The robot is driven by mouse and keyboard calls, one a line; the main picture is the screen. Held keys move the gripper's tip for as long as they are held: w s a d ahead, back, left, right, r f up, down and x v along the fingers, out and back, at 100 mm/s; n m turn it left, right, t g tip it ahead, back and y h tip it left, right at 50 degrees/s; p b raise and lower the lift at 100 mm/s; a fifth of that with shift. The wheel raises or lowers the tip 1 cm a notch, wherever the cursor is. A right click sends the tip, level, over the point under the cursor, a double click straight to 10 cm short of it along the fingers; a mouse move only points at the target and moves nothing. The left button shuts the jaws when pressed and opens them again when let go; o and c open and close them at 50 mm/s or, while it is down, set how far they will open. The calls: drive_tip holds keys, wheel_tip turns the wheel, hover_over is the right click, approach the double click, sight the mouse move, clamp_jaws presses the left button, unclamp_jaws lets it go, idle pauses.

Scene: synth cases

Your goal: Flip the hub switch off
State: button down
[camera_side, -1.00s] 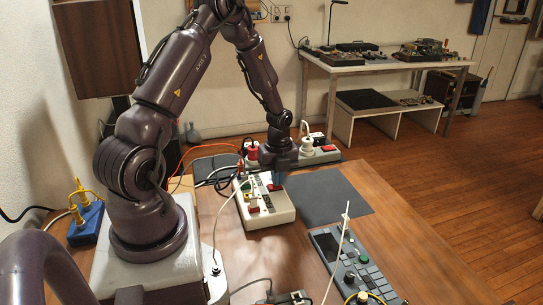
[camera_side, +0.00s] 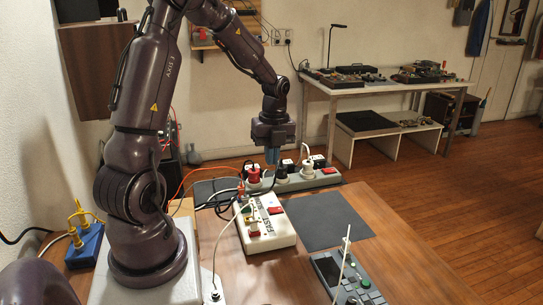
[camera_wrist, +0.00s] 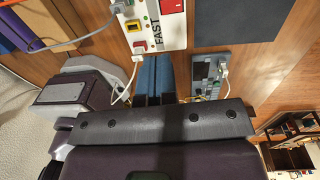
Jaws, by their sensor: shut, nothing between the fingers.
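The hub is a white box with "FAST" lettering (camera_side: 282,230) on the wooden table; several cables and plugs sit at its left side. Its red rocker switch (camera_side: 275,211) is at the upper right of its top face. I cannot tell which side of the rocker is pressed. In the wrist view the hub (camera_wrist: 174,33) is at the top, with the red switch (camera_wrist: 173,5) partly cut off. My gripper (camera_side: 271,161) is shut and empty, pointing down, raised above and behind the hub and apart from it. Its blue fingers (camera_wrist: 153,58) also show in the wrist view.
A grey power strip (camera_side: 312,178) with several plugs and a red switch (camera_side: 329,171) lies behind the hub, below my gripper. A dark mat (camera_side: 330,217) lies right of the hub. A keypad device (camera_side: 345,280) is in front, a blue box (camera_side: 85,247) at the left.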

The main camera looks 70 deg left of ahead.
sight(272, 209)
drive_tip(key=shift+w+g, duration=0.4)
drive_tip(key=shift+w, duration=0.65)
drive_tip(key=f, duration=0.4)
drive_tip(key=s+f, duration=0.1)
drive_tip(key=f, duration=0.8)
drive_tip(key=shift+s+f, duration=0.4)
drive_tip(key=shift+f, duration=0.1)
